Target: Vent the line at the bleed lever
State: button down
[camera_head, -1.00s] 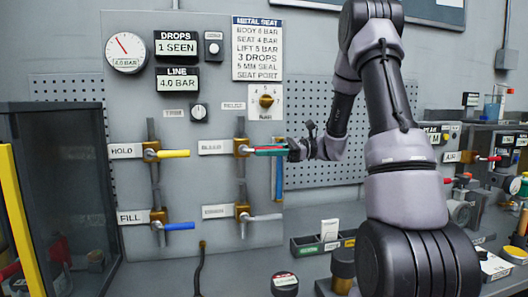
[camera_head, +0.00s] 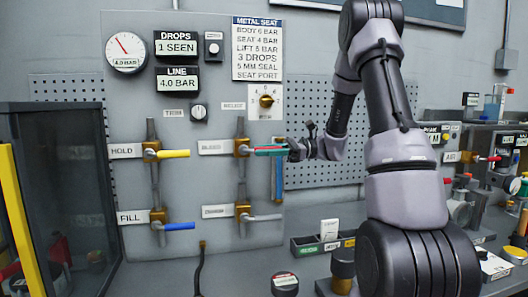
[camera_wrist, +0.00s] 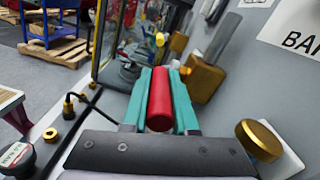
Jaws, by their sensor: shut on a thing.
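The bleed lever has a red handle (camera_wrist: 160,97), which lies between the two teal fingers of my gripper (camera_wrist: 160,108) in the wrist view. My gripper is shut on it. In the head view my gripper (camera_head: 270,150) is at the upper right valve (camera_head: 241,148), and the lever points right, about level; the fingers hide most of it. The label beside this valve (camera_head: 214,147) is too blurred to read surely. The line display (camera_head: 178,84) reads 4.0 BAR, the drops display (camera_head: 175,46) reads 1 SEEN, and the round gauge (camera_head: 125,52) reads 4.0 BAR.
The yellow hold lever (camera_head: 173,154) and blue fill lever (camera_head: 180,226) are on the left pipe. A grey lever (camera_head: 263,217) is below my gripper. A brass knob (camera_head: 266,101) is just above it. A dark-walled cabinet (camera_head: 62,190) stands at left.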

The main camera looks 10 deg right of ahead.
jog(key=shift+r, duration=0.1)
dwell(0.3)
jog(key=h, duration=0.1)
jog(key=r+h, duration=0.1)
jog(key=h, duration=0.1)
jog(key=r+h, duration=0.1)
jog(key=shift+a+r+h, duration=0.25)
jog(key=shift+h, duration=0.15)
jog(key=r+h, duration=0.1)
jog(key=h, duration=0.1)
jog(key=a+h, duration=0.1)
jog(key=h, duration=0.1)
jog(key=shift+a+r, duration=0.2)
jog(key=shift+r, duration=0.2)
jog(key=a+h, duration=0.1)
jog(key=h, duration=0.1)
jog(key=a+r+h, duration=0.1)
jog(key=h, duration=0.1)
jog(key=shift+r+h, duration=0.1)
jog(key=shift+h, duration=0.3)
jog(key=shift+a+r+h, duration=0.1)
jog(key=shift+a+h, duration=0.35)
jog(key=shift+h, duration=0.6)
jog(key=shift+a+h, duration=0.45)
jog(key=shift+h, duration=0.6)
jog(key=c, duration=0.7)
grip_release()
jog(key=shift+a, duration=0.1)
